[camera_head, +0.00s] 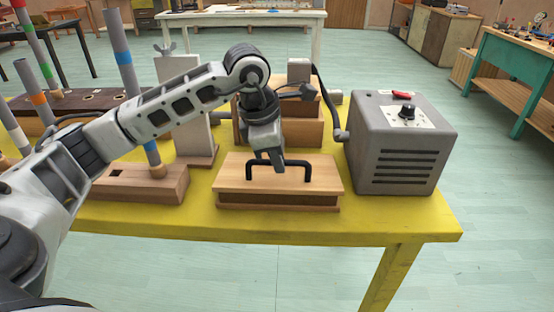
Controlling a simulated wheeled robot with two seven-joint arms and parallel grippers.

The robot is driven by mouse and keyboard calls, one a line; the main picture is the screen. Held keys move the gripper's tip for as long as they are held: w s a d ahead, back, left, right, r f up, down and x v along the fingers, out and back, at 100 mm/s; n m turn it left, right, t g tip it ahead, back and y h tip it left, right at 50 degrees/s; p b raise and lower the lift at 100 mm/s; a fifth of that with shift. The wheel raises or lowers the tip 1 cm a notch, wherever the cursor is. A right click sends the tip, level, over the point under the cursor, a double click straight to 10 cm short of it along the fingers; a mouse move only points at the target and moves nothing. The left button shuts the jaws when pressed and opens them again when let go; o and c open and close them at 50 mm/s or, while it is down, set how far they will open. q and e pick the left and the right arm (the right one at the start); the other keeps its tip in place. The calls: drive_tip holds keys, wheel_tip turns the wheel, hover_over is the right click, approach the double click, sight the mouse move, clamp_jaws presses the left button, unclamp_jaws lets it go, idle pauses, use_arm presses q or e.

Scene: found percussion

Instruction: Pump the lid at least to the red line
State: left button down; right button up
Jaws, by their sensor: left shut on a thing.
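A wooden lid (322,186) with a black bar handle (295,163) lies flat near the front edge of the yellow table. A narrow dark band shows under it, above a thin wooden base (280,209). My left gripper (277,161) reaches down from above and is shut on the handle near its middle. The fingers hide part of the handle. I cannot make out a red line on or near the lid. My right gripper is not in view.
A grey slotted box (393,145) with a black knob and red mark stands close right. A wooden block holding a tube (153,182) stands left. Behind are a white panel (197,135) and a wooden stepped piece (302,130). The yellow table's (400,215) front-right corner is bare.

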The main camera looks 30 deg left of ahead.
use_arm(q)
drive_tip(key=shift+w+r, duration=0.1)
drive_tip(key=shift+r, duration=0.15)
drive_tip(key=shift+w+a+r+p, duration=0.3)
drive_tip(key=shift+w+r+p, duration=0.15)
drive_tip(key=shift+r+p, duration=0.2)
drive_tip(key=shift+w+a+r, duration=0.25)
drive_tip(key=shift+w+r, duration=0.1)
